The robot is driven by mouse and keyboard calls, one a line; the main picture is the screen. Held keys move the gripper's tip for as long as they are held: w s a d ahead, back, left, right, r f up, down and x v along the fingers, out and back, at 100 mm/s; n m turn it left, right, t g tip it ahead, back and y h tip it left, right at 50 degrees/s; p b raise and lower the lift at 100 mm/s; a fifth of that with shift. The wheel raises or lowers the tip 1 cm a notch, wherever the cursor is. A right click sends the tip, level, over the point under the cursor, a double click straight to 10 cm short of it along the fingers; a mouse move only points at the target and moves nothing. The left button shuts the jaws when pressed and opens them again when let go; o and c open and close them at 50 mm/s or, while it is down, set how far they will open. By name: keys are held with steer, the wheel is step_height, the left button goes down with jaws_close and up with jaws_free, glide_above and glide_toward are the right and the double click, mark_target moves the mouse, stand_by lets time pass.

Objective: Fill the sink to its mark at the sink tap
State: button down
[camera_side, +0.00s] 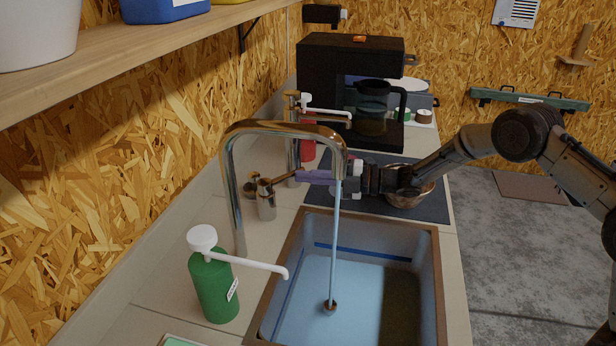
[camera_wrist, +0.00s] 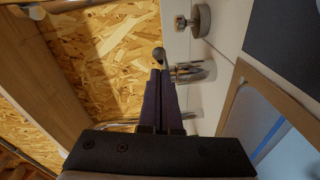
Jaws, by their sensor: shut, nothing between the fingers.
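In the side view, the chrome sink tap (camera_side: 232,190) arches over the sink (camera_side: 437,270), and a thin water stream (camera_side: 335,240) falls from its spout to near the drain. A dark blue mark line (camera_side: 375,254) shows on the sink's inner walls. The pale blue bottom lies below the line; the exact water level is hard to tell. The tap's lever (camera_side: 283,180) rises at a slant from a metal post (camera_side: 266,203). My gripper (camera_side: 298,175) has purple fingers, shut and empty, at the lever's tip. In the wrist view, the lever's knob (camera_wrist: 158,54) shows just beyond the fingertips (camera_wrist: 160,72); contact is unclear.
A green pump bottle (camera_side: 213,287) stands left of the sink. A copper bowl (camera_side: 408,190) sits on a dark mat (camera_side: 437,207) behind the sink. A black coffee machine (camera_side: 325,72) stands further back. A wooden shelf (camera_side: 150,40) overhangs the left side.

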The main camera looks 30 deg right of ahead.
steer(key=shift+s, duration=0.1)
steer(key=w+v, duration=0.1)
steer(key=v, duration=1)
steer(key=shift+d+r, duration=0.35)
steer(key=shift+d, duration=0.25)
steer(key=shift+s, duration=0.15)
stand_by(6.1)
